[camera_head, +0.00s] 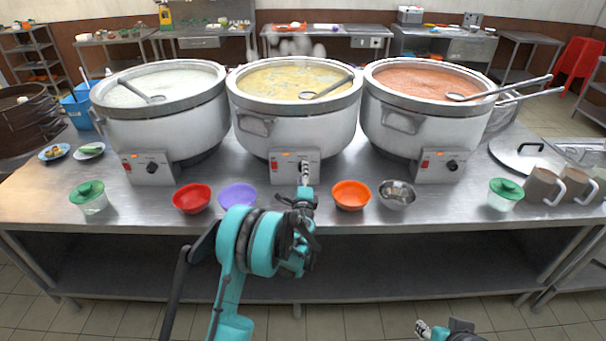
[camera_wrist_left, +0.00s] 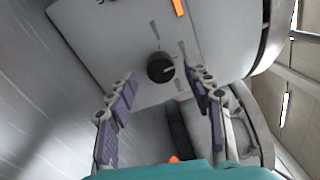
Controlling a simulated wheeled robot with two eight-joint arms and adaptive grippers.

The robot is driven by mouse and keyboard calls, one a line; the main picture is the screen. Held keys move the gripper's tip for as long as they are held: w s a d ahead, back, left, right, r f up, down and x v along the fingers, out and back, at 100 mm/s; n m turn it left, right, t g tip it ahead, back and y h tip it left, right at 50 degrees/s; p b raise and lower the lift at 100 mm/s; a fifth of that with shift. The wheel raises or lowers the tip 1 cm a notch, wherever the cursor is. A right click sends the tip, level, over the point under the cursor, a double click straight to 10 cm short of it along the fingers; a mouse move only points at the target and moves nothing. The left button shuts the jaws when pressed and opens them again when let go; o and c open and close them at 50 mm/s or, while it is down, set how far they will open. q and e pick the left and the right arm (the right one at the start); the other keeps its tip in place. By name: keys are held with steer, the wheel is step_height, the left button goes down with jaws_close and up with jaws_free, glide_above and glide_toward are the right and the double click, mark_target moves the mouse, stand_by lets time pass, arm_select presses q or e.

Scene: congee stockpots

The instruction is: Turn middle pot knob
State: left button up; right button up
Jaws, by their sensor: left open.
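The middle pot (camera_head: 296,110) is white with a pale yellow congee and a ladle in it. Its grey control box (camera_head: 282,167) faces me, with an orange-red switch and a black knob. The round black knob (camera_wrist_left: 161,67) shows clear in the left wrist view, with a light pointer line; in the head view my gripper largely hides it. My left gripper (camera_head: 305,176) is in front of the box. Its two fingers (camera_wrist_left: 162,98) are open and apart, one on each side below the knob, with nothing between them. My right gripper (camera_head: 423,329) is partly in view at the bottom edge; its jaws are unclear.
The left pot (camera_head: 165,118) and right pot (camera_head: 425,112) flank the middle one. Red (camera_head: 191,198), purple (camera_head: 238,195), orange (camera_head: 351,195) and metal (camera_head: 397,194) bowls stand along the front of the steel table (camera_head: 140,212). Mugs (camera_head: 542,186) stand at the right.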

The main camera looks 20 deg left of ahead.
arm_select(q)
steer(key=v, duration=1.1)
steer(key=shift+s, duration=0.1)
